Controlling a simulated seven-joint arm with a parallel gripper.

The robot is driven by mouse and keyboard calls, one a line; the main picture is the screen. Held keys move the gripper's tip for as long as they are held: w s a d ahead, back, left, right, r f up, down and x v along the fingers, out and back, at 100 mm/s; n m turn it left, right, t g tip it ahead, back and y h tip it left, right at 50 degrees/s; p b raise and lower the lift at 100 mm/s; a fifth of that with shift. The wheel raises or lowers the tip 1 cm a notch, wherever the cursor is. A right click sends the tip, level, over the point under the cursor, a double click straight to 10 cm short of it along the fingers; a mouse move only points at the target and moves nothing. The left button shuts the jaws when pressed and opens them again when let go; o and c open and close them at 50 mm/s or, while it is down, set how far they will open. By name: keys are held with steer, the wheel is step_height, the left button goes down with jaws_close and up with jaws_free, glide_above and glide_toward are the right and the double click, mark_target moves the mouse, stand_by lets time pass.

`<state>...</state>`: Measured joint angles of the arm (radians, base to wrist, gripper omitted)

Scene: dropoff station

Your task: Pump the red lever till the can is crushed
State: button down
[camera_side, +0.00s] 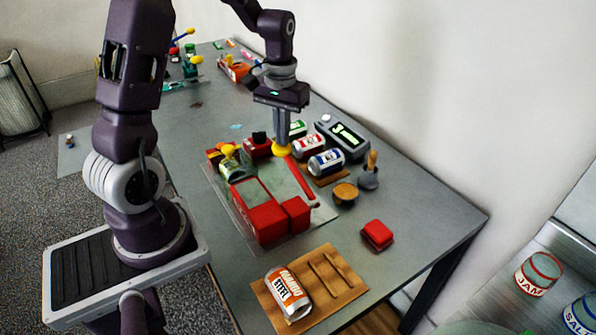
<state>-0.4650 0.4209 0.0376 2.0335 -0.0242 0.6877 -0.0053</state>
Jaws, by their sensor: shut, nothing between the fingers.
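A red crusher (268,222) stands on a clear base plate in the middle of the table. Its red lever (300,179) slants from a yellow knob at its upper end down to the right. My gripper (281,145) is shut and empty, pointing down at the yellow knob (282,151); I cannot tell whether it touches it. A green and white can (232,170) sits at the crusher's left part, with a yellow piece above it. I cannot tell whether this can is dented. An orange and white can labelled STEEL (288,290) lies on a wooden board.
A wooden bowl (345,194), a grey pot with a handle (368,178) and a red block (377,235) lie nearer.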

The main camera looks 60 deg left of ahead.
mark_target(281, 150)
steer(key=shift+a+f, duration=0.2)
steer(key=shift+f, duration=0.5)
steer(key=shift+a+f, duration=0.15)
steer(key=shift+f, duration=0.5)
steer(key=shift+a+f, duration=0.15)
steer(key=shift+f, duration=1.15)
